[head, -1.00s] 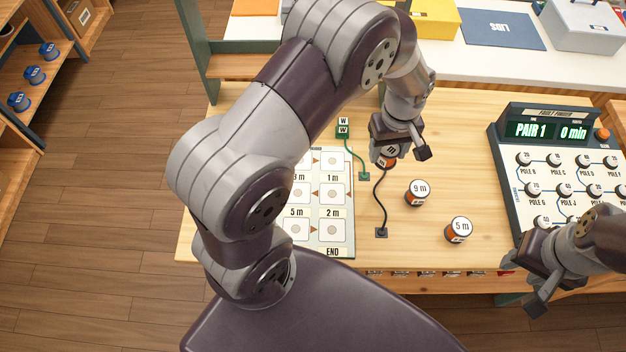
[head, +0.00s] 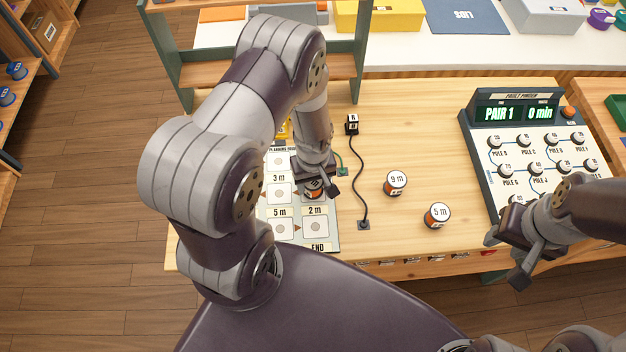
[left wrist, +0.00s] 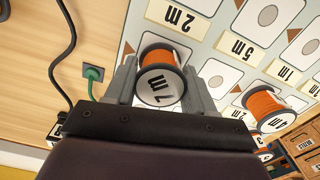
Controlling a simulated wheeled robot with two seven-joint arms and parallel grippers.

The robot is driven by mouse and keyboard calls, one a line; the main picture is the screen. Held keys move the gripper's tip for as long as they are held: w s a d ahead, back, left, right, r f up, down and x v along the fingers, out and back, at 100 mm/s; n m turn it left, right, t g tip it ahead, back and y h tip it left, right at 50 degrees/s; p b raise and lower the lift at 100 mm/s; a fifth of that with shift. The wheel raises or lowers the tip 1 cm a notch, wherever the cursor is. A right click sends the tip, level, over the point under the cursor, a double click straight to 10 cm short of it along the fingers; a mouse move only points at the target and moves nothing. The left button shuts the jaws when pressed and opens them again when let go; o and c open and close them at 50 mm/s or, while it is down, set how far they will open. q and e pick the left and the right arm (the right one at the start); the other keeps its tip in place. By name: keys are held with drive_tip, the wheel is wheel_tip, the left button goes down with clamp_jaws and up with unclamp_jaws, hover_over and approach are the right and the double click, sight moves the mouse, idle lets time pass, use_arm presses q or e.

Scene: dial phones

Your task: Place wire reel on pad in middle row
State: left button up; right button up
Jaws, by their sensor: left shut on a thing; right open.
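My left gripper (head: 318,188) is shut on an orange wire reel (head: 313,194) with white end faces. The arm hides part of the board. My right gripper (head: 508,257) is open and empty beside the fault finder.
Reels marked 9 m (head: 396,183) and 5 m (head: 437,215) stand on the table. Another orange reel (left wrist: 266,106) is on the board. A black cable (head: 361,180) and a green cable run beside the board. The fault finder (head: 530,150) stands at right.

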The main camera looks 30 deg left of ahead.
use_arm(q)
drive_tip(key=shift+f, duration=0.15)
drive_tip(key=o, duration=1.1)
drive_tip(key=s+d+r+m, duration=0.1)
drive_tip(key=r+m, duration=0.3)
drive_tip(key=r, duration=0.6)
drive_tip(key=s+d+r+m+t, duration=0.1)
drive_tip(key=s+r+m, duration=0.2)
drive_tip(key=r, duration=0.7)
drive_tip(key=shift+s+d+r+m, duration=0.2)
drive_tip(key=shift+d+m, duration=0.1)
drive_tip(key=shift+m, duration=0.6)
